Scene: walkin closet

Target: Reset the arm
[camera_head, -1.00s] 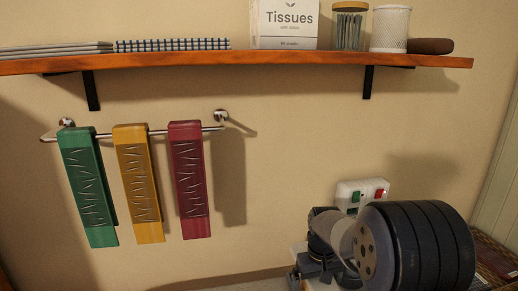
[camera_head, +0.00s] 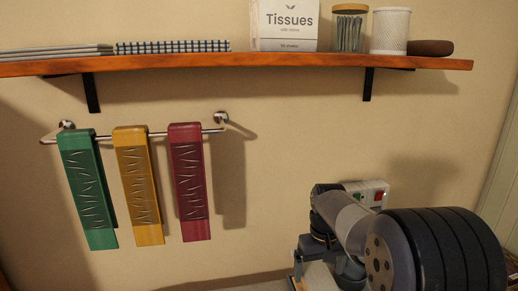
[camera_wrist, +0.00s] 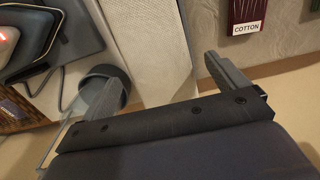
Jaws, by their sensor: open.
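My gripper (camera_wrist: 163,68) is open in the wrist view, its two fingers spread wide with nothing between them. It is tilted towards a pale textured panel (camera_wrist: 150,50). In the head view my arm reaches in at the lower right, and the gripper's fingers cannot be made out there.
Green (camera_head: 88,190), yellow (camera_head: 140,190) and red (camera_head: 188,185) hanging pieces are on a wall rail (camera_head: 215,129). Above is a wooden shelf (camera_head: 240,64) with a tissue box (camera_head: 285,25) and jars. A wall socket (camera_head: 372,192) is behind my arm. A dark device (camera_wrist: 45,40) lies left in the wrist view.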

